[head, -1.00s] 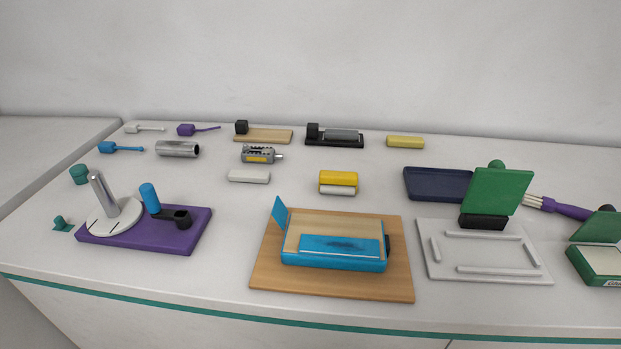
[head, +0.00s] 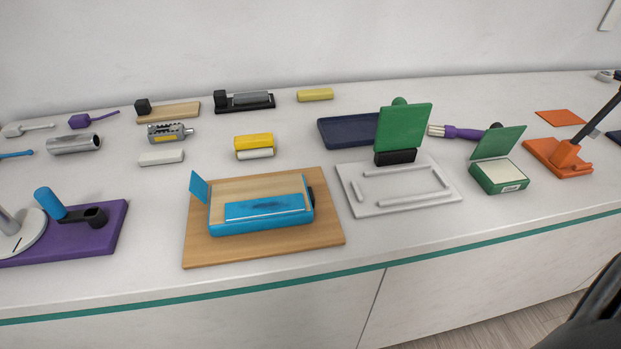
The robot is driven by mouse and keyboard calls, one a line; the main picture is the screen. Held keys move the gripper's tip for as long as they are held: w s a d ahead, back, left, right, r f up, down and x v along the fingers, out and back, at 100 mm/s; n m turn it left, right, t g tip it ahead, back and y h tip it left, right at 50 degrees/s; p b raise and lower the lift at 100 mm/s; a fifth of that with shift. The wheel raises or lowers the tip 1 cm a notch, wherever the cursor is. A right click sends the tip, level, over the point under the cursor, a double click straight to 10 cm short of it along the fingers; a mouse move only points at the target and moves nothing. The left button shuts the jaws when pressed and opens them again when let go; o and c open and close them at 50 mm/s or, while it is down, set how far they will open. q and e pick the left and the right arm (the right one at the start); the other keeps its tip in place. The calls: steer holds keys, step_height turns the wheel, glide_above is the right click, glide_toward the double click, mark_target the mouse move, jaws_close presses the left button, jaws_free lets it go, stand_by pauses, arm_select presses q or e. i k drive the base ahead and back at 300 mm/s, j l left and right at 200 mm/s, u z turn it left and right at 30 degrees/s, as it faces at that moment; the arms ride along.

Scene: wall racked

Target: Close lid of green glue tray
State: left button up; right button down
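The green glue tray (head: 500,178) sits on the white counter at the right in the head view. It is a small green box with a pale top surface and a label on its front. Its green lid (head: 499,142) stands raised at the back edge, tilted up and open. A dark knob shows behind the lid's top. Neither of my grippers can be made out in the head view. A dark rounded shape, perhaps part of my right arm, shows at the lower right corner.
Left of the tray is a light grey frame (head: 400,202) with an upright green plate (head: 404,128). A purple-handled brush (head: 462,133) lies behind the tray. An orange stand (head: 560,157) with a dark lever is to its right. Counter in front of the tray is clear.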

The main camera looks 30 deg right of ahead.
mark_target(498, 141)
steer(key=z, duration=2.1)
steer(key=i+l+z, duration=0.1)
steer(key=l, duration=0.15)
steer(key=i+l, duration=0.1)
steer(key=l, duration=0.2)
steer(key=z, duration=0.05)
